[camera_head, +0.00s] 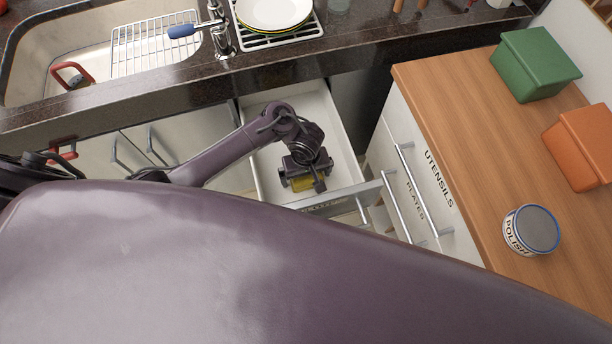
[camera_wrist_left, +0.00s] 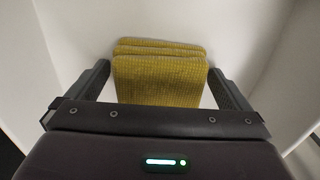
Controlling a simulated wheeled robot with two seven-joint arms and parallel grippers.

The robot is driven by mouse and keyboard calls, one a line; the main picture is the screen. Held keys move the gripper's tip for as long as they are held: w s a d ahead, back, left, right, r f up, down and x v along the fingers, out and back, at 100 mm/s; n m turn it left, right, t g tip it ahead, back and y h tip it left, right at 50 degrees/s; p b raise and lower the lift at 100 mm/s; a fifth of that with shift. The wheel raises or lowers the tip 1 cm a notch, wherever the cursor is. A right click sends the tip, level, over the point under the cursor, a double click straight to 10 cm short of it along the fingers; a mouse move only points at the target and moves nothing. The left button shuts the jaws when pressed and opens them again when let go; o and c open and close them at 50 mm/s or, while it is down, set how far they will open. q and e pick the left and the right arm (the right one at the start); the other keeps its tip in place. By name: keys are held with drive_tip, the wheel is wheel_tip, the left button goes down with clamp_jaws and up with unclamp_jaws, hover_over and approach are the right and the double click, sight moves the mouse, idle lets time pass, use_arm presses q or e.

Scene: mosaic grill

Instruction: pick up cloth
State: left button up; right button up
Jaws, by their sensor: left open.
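A folded yellow cloth (camera_wrist_left: 158,80) with a ribbed weave lies in the open white drawer, seen in the left wrist view. In the head view only a yellow part of the cloth (camera_head: 306,184) shows under my left gripper. My left gripper (camera_wrist_left: 160,82) is open, with one finger on each side of the cloth. In the head view the left gripper (camera_head: 304,180) reaches down into the drawer (camera_head: 335,128). Whether the fingers touch the cloth cannot be told. My right gripper is not in view.
The drawer's white walls stand close around my gripper. A wooden counter on the right holds a green bin (camera_head: 535,62), an orange bin (camera_head: 582,146) and a polish tin (camera_head: 531,230). A sink with a wire rack (camera_head: 150,45) lies at the upper left.

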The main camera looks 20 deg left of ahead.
use_arm(q)
drive_tip(key=shift+c, duration=0.4)
drive_tip(key=c, duration=0.8)
wheel_tip(320, 180, up, 20)
drive_tip(key=p, duration=1.5)
